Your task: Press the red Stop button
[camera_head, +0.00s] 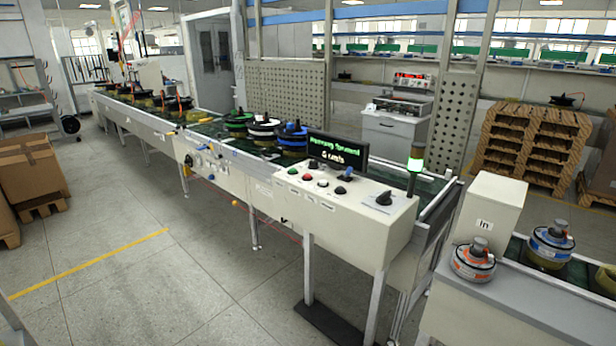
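A white control box (350,218) stands at the end of the conveyor in the middle of the view. A small red button (307,178) sits on its sloped top, between a green button (293,172) and a white button (322,183). The labels below the buttons are too small to read. Nothing covers the red button. Neither of my grippers is in view.
A black display (338,150) with green text stands behind the buttons. A black knob (384,198) is on the box's right side. Hub motors (292,138) sit on the conveyor. The floor at front left (150,275) is clear.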

